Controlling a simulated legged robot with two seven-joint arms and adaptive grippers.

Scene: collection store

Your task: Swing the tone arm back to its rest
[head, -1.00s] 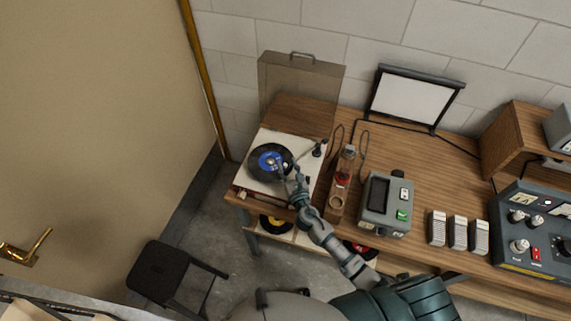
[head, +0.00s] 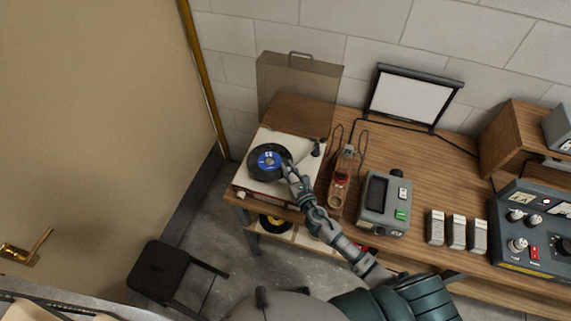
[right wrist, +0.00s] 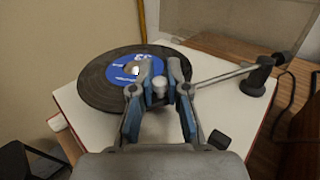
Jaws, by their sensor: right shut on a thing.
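The turntable (head: 252,189) has a white top and carries a black record (head: 261,174) with a blue label (head: 266,160). In the right wrist view, the thin grey tone arm (right wrist: 219,77) runs left from its dark pivot (right wrist: 258,77) at the back right to my right gripper (right wrist: 158,80). That gripper is shut on the tone arm's free end, with a pale knob-like piece between the fingers. In the head view my right gripper (head: 287,168) is over the record's right edge. The fingers hide the end of the tone arm. My left gripper is out of view.
A clear lid (head: 297,85) stands upright behind the turntable. A small dark block (right wrist: 218,139) sits on the deck's front right. Right of it are a wooden holder (head: 338,195) and a grey device (head: 384,204). A black stool (head: 160,268) stands on the floor at left.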

